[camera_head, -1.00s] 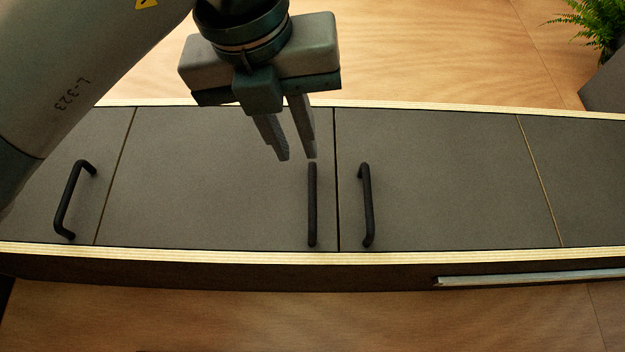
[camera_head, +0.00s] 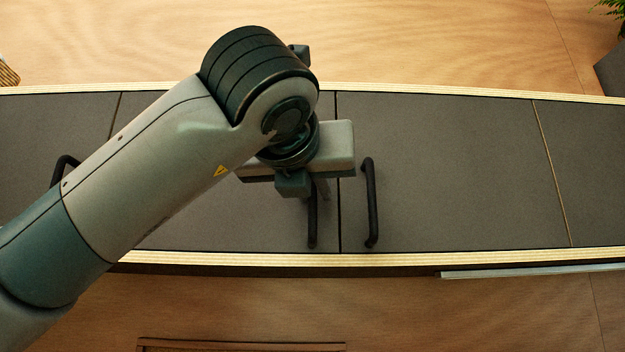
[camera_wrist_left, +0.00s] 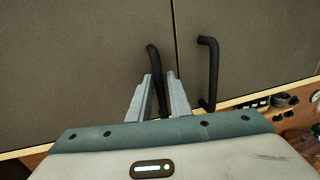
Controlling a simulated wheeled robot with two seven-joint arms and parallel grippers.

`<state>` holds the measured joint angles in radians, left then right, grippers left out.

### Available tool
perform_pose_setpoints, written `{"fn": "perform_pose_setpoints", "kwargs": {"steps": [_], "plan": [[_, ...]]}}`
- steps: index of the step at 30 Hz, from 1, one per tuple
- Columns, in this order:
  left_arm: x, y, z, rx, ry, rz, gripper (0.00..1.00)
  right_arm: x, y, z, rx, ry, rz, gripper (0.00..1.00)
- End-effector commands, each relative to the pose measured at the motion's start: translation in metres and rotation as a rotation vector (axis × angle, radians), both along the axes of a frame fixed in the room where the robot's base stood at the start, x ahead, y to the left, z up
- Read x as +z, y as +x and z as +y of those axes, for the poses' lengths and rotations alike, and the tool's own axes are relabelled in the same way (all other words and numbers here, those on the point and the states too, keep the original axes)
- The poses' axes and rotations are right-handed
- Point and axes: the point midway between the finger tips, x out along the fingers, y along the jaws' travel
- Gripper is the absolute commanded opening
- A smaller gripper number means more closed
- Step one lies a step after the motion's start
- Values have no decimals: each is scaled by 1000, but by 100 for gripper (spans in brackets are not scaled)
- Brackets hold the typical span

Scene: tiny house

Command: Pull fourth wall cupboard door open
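A row of dark grey wall cupboard doors with pale wood edges crosses the head view. The door (camera_head: 215,220) left of the central gap has a black bar handle (camera_head: 312,225) near its right edge; this handle also shows in the left wrist view (camera_wrist_left: 153,58). The door (camera_head: 450,170) right of the gap has a similar handle (camera_head: 370,205). Both doors look shut. My left gripper (camera_head: 319,190) is at the left door's handle. In the left wrist view its fingers (camera_wrist_left: 160,88) are apart, with the handle between them. I cannot see firm contact. My right gripper is not shown.
Another handle (camera_head: 62,168) at the left is partly covered by my left arm. A light strip (camera_head: 530,271) runs below the cupboard at right. The wrist view shows small items on a shelf (camera_wrist_left: 275,105) at lower right.

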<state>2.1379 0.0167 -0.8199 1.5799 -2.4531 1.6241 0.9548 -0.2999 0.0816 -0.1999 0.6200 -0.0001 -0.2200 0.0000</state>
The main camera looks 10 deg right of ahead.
Motion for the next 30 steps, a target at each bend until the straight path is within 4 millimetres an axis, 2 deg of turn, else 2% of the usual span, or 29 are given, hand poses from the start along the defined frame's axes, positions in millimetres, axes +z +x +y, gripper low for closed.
{"fn": "perform_pose_setpoints", "kwargs": {"steps": [7, 9, 10, 22, 26, 30], "plan": [[0, 0, 0, 0, 0, 0, 18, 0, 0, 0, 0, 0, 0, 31], [0, 0, 0, 0, 0, 0, 1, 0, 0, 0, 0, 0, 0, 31], [0, 0, 0, 0, 0, 0, 0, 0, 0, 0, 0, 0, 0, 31], [-2, -6, 3, -18, 0, -1, 0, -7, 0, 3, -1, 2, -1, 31], [-3, -17, 7, -50, -1, -2, 0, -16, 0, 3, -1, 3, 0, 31], [-5, -36, 15, -108, -3, -3, 0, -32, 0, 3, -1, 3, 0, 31]]}}
